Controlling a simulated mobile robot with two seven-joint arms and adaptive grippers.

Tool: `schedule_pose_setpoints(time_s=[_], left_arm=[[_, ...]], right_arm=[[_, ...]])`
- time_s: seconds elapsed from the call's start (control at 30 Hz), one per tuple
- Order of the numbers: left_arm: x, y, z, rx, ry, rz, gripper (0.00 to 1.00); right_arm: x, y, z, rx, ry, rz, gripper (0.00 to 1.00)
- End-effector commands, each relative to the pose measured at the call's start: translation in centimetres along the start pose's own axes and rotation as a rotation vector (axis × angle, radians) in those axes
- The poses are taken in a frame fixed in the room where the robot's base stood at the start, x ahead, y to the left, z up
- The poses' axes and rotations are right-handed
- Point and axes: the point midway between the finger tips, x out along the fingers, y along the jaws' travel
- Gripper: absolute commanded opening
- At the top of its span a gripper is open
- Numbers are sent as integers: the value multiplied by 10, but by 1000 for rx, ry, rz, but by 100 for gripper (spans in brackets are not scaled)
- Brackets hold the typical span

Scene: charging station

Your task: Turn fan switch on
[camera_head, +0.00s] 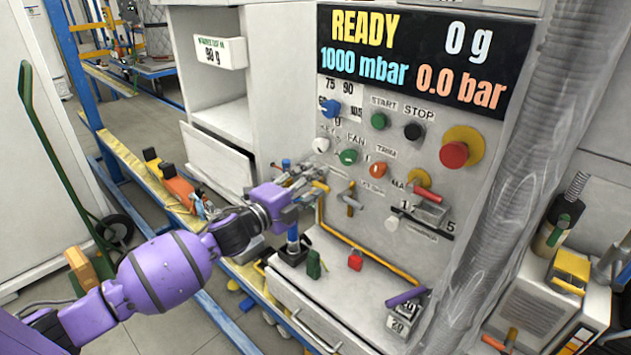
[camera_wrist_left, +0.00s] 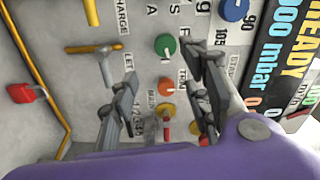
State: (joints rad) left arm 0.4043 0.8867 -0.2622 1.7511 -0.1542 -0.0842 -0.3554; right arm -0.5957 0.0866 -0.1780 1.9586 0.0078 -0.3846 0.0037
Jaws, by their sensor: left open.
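The fan switch is a green knob (camera_head: 348,156) under the FAN label on the grey control panel (camera_head: 300,120). In the left wrist view the green knob (camera_wrist_left: 165,45) shows ahead of and between my open fingers, apart from both. My left gripper (camera_head: 316,178) is open and empty in front of the panel, below and left of the knob in the head view. Its two fingers also show in the left wrist view (camera_wrist_left: 160,78). My right gripper is not in view.
An orange knob (camera_head: 378,169) is close beside the fan knob. A white knob (camera_head: 321,145), green start button (camera_head: 378,121), black stop button (camera_head: 413,131) and red emergency button (camera_head: 454,154) are nearby. A yellow pipe (camera_head: 350,243) and a valve handle (camera_head: 350,199) lie below.

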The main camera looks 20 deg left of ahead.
Motion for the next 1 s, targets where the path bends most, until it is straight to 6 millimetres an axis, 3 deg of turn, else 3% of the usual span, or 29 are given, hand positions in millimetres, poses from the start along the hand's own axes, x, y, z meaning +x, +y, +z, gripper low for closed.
schedule_pose_setpoints(time_s=[0.17,0.27,0.33,0.4,0.5,0.6,0.77,1.0], left_arm=[[26,56,-1,-150,5,-21,44],[48,74,-4,-501,54,-107,44],[57,68,-4,-791,116,-180,44],[60,55,-1,-1029,182,-240,44],[56,33,3,-1262,264,-286,44],[53,22,2,-1379,316,-294,44],[63,15,-1,-1419,332,-290,44],[99,0,-3,-1415,331,-289,44]], right_arm=[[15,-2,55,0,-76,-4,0],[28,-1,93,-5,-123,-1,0],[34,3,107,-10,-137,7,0],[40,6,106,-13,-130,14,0],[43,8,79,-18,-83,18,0],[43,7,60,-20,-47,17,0],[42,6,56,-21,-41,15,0],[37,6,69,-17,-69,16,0]])
